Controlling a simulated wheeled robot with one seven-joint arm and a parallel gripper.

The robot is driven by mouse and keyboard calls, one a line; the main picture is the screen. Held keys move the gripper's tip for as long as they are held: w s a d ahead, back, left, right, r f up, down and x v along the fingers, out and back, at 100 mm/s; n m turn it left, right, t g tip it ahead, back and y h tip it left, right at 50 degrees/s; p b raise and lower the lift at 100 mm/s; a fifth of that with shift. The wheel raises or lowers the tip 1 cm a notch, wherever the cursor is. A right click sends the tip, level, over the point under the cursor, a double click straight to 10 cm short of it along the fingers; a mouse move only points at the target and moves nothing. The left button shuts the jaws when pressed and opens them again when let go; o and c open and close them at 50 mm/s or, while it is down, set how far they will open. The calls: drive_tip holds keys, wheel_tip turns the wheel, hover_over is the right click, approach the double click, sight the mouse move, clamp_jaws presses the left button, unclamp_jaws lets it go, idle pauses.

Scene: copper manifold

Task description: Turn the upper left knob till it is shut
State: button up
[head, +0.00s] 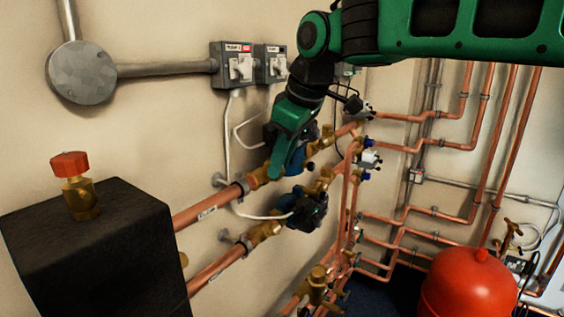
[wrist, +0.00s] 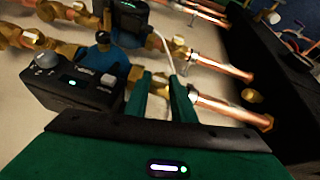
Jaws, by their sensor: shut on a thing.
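My gripper (head: 277,170) reaches down to the upper copper pipe run, at the brass fitting (head: 256,178) left of the upper pump. In the wrist view its two green fingers (wrist: 167,88) stand close together around the valve spot between the upper pump (wrist: 85,85) and the copper pipe (wrist: 232,110). It is shut on the upper left knob, which the fingers mostly hide; I cannot read its angle. The lower pump (head: 305,210) sits below, with its own brass valve (head: 264,230) to the left.
A black box (head: 90,250) with a red-capped brass valve (head: 70,165) stands at the left front. Grey switches (head: 232,65) are on the wall above. A red tank (head: 468,288) stands at lower right. A white cable (wrist: 165,50) runs close to the fingers.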

drive_tip(key=n+t, duration=0.2)
drive_tip(key=n, duration=0.1)
drive_tip(key=shift+s+f+n+t+h, duration=0.1)
drive_tip(key=shift+s+n+t+h, duration=0.15)
drive_tip(key=shift+n+t+h, duration=0.15)
drive_tip(key=shift+s+f+n+t+y, duration=0.3)
drive_tip(key=shift+n+t, duration=0.75)
drive_tip(key=shift+n, duration=0.9)
drive_tip(key=shift+f+n+t+y, duration=0.15)
drive_tip(key=shift+n+t+y, duration=0.3)
drive_tip(key=shift+n+t, duration=1)
drive_tip(key=shift+s+f+n+t+y, duration=0.2)
drive_tip(key=shift+n+t+y, duration=0.3)
drive_tip(key=shift+n, duration=1.9)
drive_tip(key=o, duration=1)
drive_tip(key=shift+o, duration=0.3)
drive_tip(key=shift+w, duration=0.1)
